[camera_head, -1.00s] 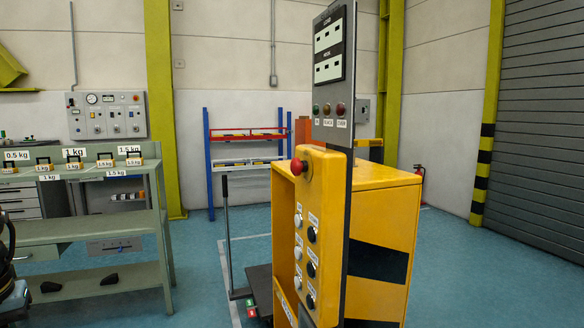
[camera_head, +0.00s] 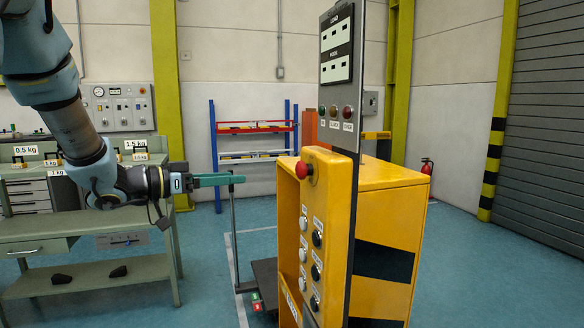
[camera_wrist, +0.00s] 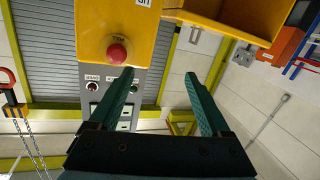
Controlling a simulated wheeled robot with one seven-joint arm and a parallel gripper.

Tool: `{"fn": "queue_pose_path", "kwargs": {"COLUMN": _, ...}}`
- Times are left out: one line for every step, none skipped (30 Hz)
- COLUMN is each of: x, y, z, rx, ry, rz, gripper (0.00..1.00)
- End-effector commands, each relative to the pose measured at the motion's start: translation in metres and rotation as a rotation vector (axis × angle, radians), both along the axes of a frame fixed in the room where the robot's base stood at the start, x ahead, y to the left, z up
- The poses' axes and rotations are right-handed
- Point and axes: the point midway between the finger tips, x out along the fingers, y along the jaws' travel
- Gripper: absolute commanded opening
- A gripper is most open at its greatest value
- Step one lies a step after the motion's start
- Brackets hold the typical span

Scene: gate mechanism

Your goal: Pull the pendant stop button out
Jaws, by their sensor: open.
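The yellow pendant (camera_head: 325,205) hangs upright on a dark panel. Its red stop button (camera_head: 303,169) sticks out near the top of its face. The button also shows in the wrist view (camera_wrist: 118,52), ahead of the left finger's tip. My gripper (camera_head: 240,180) is to the left of the button, at about its height in the head view, with a gap between them. In the wrist view my gripper (camera_wrist: 160,78) has its two green fingers spread wide, with nothing between them.
Black and white buttons (camera_head: 316,239) run down the pendant below the stop button. A yellow cabinet (camera_head: 385,210) stands behind it. A green-grey bench (camera_head: 95,230) with weights is at the left. The floor between bench and pendant is partly clear.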

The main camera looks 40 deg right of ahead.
Motion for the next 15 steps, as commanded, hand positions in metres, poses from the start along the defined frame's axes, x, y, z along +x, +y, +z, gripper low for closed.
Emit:
{"fn": "queue_pose_path", "kwargs": {"x": -0.017, "y": -0.005, "z": 0.005, "rx": -0.023, "ry": 0.021, "rz": -0.088, "gripper": 0.81}}
{"fn": "queue_pose_path", "kwargs": {"x": -0.026, "y": -0.006, "z": 0.008, "rx": -0.034, "ry": 0.034, "rz": -0.133, "gripper": 0.81}}
{"fn": "queue_pose_path", "kwargs": {"x": -0.036, "y": -0.007, "z": 0.011, "rx": -0.045, "ry": 0.048, "rz": -0.183, "gripper": 0.81}}
{"fn": "queue_pose_path", "kwargs": {"x": -0.041, "y": -0.008, "z": 0.012, "rx": -0.051, "ry": 0.057, "rz": -0.211, "gripper": 0.81}}
{"fn": "queue_pose_path", "kwargs": {"x": -0.046, "y": -0.008, "z": 0.013, "rx": -0.055, "ry": 0.064, "rz": -0.235, "gripper": 0.81}}
{"fn": "queue_pose_path", "kwargs": {"x": -0.050, "y": -0.008, "z": 0.015, "rx": -0.060, "ry": 0.071, "rz": -0.256, "gripper": 0.81}}
{"fn": "queue_pose_path", "kwargs": {"x": -0.052, "y": -0.009, "z": 0.015, "rx": -0.062, "ry": 0.075, "rz": -0.267, "gripper": 0.81}}
{"fn": "queue_pose_path", "kwargs": {"x": -0.054, "y": -0.010, "z": 0.015, "rx": -0.063, "ry": 0.077, "rz": -0.273, "gripper": 0.81}}
{"fn": "queue_pose_path", "kwargs": {"x": -0.056, "y": -0.012, "z": 0.016, "rx": -0.063, "ry": 0.079, "rz": -0.277, "gripper": 0.81}}
{"fn": "queue_pose_path", "kwargs": {"x": -0.057, "y": -0.015, "z": 0.016, "rx": -0.063, "ry": 0.079, "rz": -0.278, "gripper": 0.81}}
{"fn": "queue_pose_path", "kwargs": {"x": -0.058, "y": -0.018, "z": 0.017, "rx": -0.064, "ry": 0.078, "rz": -0.278, "gripper": 0.81}}
{"fn": "queue_pose_path", "kwargs": {"x": -0.061, "y": -0.023, "z": 0.017, "rx": -0.064, "ry": 0.078, "rz": -0.279, "gripper": 0.81}}
{"fn": "queue_pose_path", "kwargs": {"x": -0.062, "y": -0.028, "z": 0.017, "rx": -0.063, "ry": 0.078, "rz": -0.278, "gripper": 0.81}}
{"fn": "queue_pose_path", "kwargs": {"x": -0.064, "y": -0.033, "z": 0.018, "rx": -0.063, "ry": 0.078, "rz": -0.278, "gripper": 0.81}}
{"fn": "queue_pose_path", "kwargs": {"x": -0.067, "y": -0.040, "z": 0.018, "rx": -0.063, "ry": 0.079, "rz": -0.278, "gripper": 0.81}}
